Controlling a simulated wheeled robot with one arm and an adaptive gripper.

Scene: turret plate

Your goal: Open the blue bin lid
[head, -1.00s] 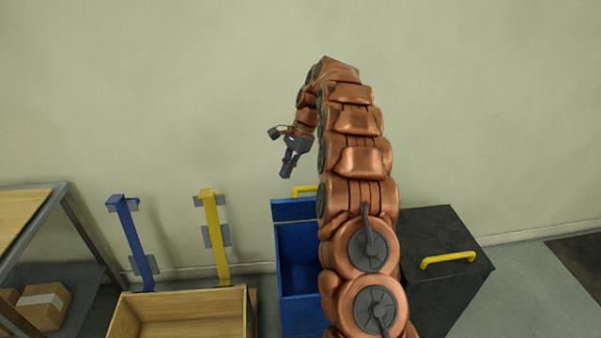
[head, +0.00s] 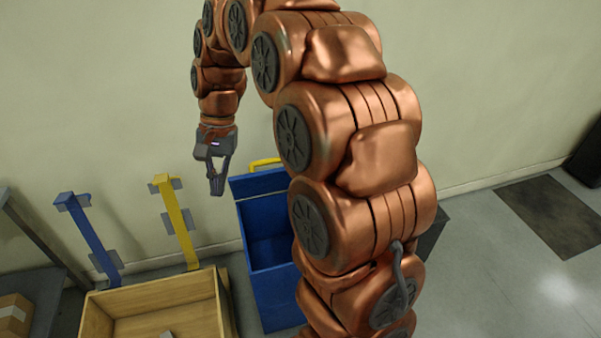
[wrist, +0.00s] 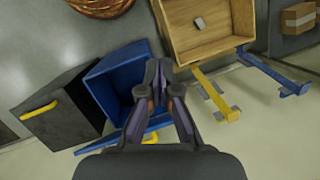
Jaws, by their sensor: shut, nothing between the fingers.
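The blue bin (head: 268,245) stands against the wall, partly hidden behind my arm in the head view. Its blue lid (head: 262,184) is raised at the back, with a yellow handle (head: 265,162) on its upper edge, and the inside of the bin is exposed. In the wrist view the open blue bin (wrist: 108,75) lies behind and left of the fingers, and part of the yellow handle (wrist: 150,138) shows beside them. My gripper (head: 217,192) is shut and empty, pointing down to the left of the raised lid, apart from the handle. It also shows in the wrist view (wrist: 155,68).
A wooden crate (head: 222,310) stands left of the bin, with a small grey object (wrist: 199,23) inside. Blue (head: 95,240) and yellow (head: 178,222) posts stand behind it. A black bin (wrist: 65,115) with a yellow handle is on the bin's other side. A cardboard box (head: 12,315) is far left.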

